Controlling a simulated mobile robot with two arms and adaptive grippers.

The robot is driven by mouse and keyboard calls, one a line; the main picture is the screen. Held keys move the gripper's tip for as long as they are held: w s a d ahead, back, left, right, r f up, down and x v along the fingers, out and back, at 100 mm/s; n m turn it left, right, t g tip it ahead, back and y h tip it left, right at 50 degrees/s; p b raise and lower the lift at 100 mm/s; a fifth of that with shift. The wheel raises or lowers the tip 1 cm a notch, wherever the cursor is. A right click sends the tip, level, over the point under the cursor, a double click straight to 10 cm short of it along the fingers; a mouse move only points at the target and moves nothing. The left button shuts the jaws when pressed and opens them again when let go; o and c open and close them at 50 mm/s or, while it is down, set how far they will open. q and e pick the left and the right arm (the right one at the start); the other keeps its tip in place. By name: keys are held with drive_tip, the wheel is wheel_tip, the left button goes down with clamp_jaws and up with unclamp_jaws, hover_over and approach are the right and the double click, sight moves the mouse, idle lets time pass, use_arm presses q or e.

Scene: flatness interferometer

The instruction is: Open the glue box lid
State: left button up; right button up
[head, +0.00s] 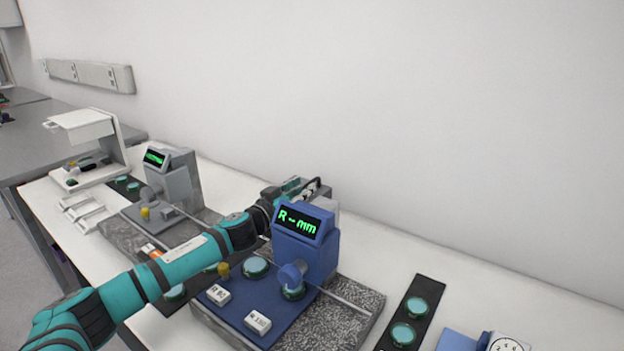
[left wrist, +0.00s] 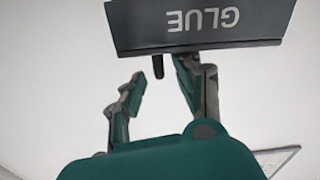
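The glue box (left wrist: 200,22) is a dark grey box with the word GLUE upside down at the top of the left wrist view. A small dark tab (left wrist: 158,66) hangs from its near edge. The glue box is not clear there. My right gripper is not in view.
The blue gauge (head: 305,250) with a green display stands on a speckled granite slab (head: 350,310) close to my left arm. A grey gauge (head: 172,185) stands further left. A dark strip with round teal discs (head: 410,310) and a clock-like dial (head: 508,345) are at right.

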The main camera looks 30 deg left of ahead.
use_arm(q)
drive_tip(key=w, duration=0.4)
drive_tip(key=shift+w+d, duration=0.35)
drive_tip(key=shift+w, duration=0.05)
clamp_jaws()
